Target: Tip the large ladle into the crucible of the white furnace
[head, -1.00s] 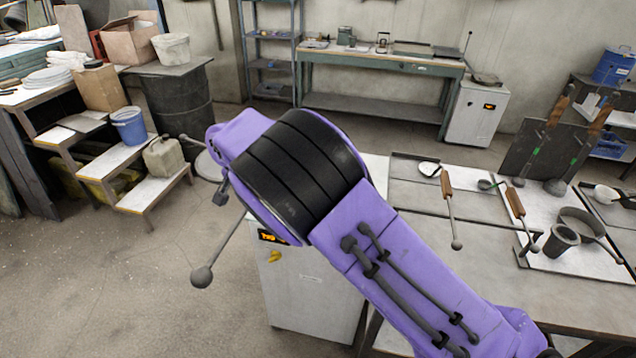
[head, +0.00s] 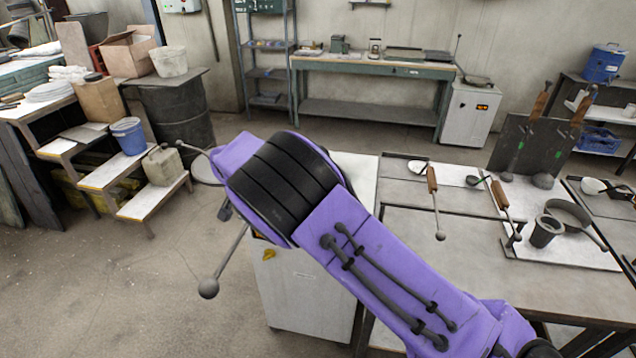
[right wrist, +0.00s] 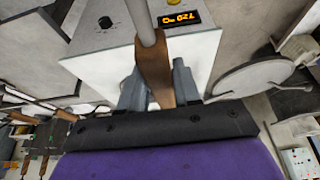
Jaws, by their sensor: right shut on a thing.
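My right gripper (right wrist: 157,88) is shut on the wooden handle of the large ladle (right wrist: 153,62). A grey rod runs on from the handle and leaves the top of the right wrist view. In the head view a grey rod with a ball end (head: 208,289) juts down-left from under my right wrist and seems to be part of this ladle. My purple arm hides the fingers there. The ladle's bowl cannot be made out. The white furnace (head: 300,290) stands below my arm; its lit display (right wrist: 180,18) shows in the wrist view. Its crucible is hidden. My left gripper is out of view.
Left are white steps with a blue bucket (head: 128,135) and a canister (head: 163,165). The floor at lower left is clear.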

